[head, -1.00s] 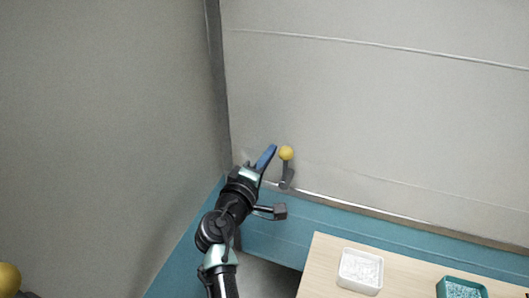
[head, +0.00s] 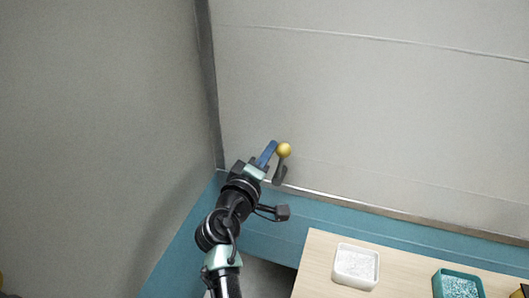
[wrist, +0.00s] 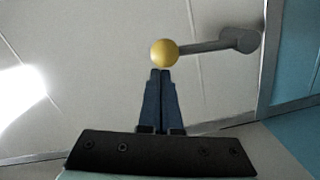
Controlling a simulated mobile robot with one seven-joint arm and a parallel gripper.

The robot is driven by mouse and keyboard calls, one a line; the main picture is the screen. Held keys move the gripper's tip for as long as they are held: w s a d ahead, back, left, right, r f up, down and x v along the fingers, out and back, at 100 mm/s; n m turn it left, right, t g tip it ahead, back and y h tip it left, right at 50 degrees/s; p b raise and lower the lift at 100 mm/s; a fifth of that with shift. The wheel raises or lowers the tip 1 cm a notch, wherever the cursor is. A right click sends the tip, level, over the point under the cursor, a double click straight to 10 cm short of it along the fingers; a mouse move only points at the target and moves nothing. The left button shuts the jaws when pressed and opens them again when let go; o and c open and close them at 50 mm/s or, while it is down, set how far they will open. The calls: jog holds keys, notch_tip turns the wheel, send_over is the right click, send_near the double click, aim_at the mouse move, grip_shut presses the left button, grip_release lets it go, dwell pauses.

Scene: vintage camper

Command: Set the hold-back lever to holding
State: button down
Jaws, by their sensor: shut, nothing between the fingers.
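The hold-back lever is a dark grey arm (head: 279,170) with a yellow ball knob (head: 284,150), mounted low on the pale wall panel near the corner. In the wrist view the knob (wrist: 164,53) sits just beyond the fingertips, and the grey arm (wrist: 205,45) runs right to its wider pivot end (wrist: 240,40). My gripper (head: 272,146) has blue fingers that are shut and empty. It is just left of the knob in the head view. In the wrist view the closed fingertips (wrist: 160,73) are at the knob's near edge; I cannot tell whether they touch.
A light wooden table (head: 317,248) stands at the lower right with a white tray (head: 356,265) and a teal tray (head: 458,284) on it. A teal band (head: 390,222) runs along the wall's foot. A grey side wall (head: 110,120) is close on the left.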

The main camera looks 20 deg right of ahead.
jog(key=shift+s+d+f+m+b, duration=0.2)
jog(key=shift+s+d+m+b, duration=0.3)
jog(key=shift+d+m, duration=0.25)
jog(key=s+d+f+m+y+b, duration=0.1)
jog(key=s+d+f+m+b, duration=0.3)
jog(key=d+m+b, duration=0.3)
jog(key=shift+s+d+f+m+b, duration=0.15)
jog(key=shift+s+f+m+b, duration=0.25)
jog(key=shift+m+b, duration=0.95)
jog(key=shift+m+p, duration=0.35)
jog(key=shift+m, duration=0.05)
jog(key=shift+r, duration=0.2)
notch_tip(320, 180, up, 5)
jog(key=p, duration=0.4)
jog(key=b+v, duration=0.2)
jog(key=v, duration=0.9)
jog(key=shift+w+f, duration=0.15)
jog(key=shift+f, duration=0.65)
